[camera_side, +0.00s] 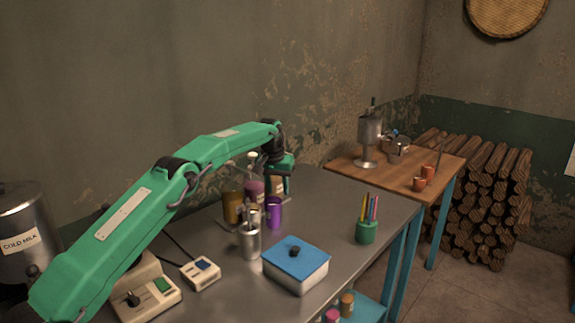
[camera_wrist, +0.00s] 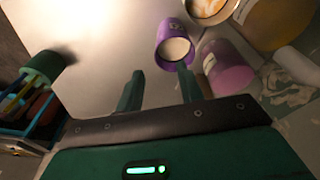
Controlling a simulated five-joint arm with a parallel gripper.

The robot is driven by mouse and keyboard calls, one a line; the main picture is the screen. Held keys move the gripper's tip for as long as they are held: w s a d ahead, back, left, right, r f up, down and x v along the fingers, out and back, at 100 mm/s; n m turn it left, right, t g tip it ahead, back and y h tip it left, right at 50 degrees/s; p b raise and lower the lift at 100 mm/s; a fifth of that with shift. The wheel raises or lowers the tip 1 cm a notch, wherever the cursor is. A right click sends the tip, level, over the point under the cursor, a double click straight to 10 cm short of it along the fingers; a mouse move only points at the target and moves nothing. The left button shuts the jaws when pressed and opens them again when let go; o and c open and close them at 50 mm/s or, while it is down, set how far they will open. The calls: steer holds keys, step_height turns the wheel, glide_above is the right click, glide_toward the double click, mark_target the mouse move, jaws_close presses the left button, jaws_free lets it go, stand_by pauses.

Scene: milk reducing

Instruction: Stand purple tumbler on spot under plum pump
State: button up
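The purple tumbler (camera_side: 273,214) stands upright on the grey metal table, below my gripper. In the wrist view the purple tumbler (camera_wrist: 164,52) shows a pale round inside, just beyond my fingertips. My gripper (camera_wrist: 160,70) is open, its two green fingers apart with nothing between them. In the side view my gripper (camera_side: 281,172) hangs above the table near the bottles. The plum pump bottle (camera_side: 253,188) stands behind the tumbler; its plum body (camera_wrist: 230,70) is right of the tumbler in the wrist view. The spot under the pump cannot be made out.
An amber bottle (camera_side: 232,208) and a steel cup (camera_side: 249,242) stand close by on the left. A white box with blue lid (camera_side: 296,257) is in front, and a green pencil cup (camera_side: 366,232) to the right. The table (camera_side: 335,205) is bare between the tumbler and the pencil cup.

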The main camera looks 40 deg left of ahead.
mark_target(280, 208)
steer(key=f, duration=0.3)
steer(key=w+f, duration=0.1)
steer(key=f, duration=0.5)
steer(key=shift+w+a, duration=0.2)
steer(key=shift+w, duration=0.1)
steer(key=shift+c, duration=0.5)
jaws_close()
jaws_free()
steer(key=shift+r, duration=0.1)
step_height(280, 208, up, 7)
steer(key=s, duration=0.1)
steer(key=shift+s+d+r, duration=0.2)
steer(key=shift+s, duration=0.05)
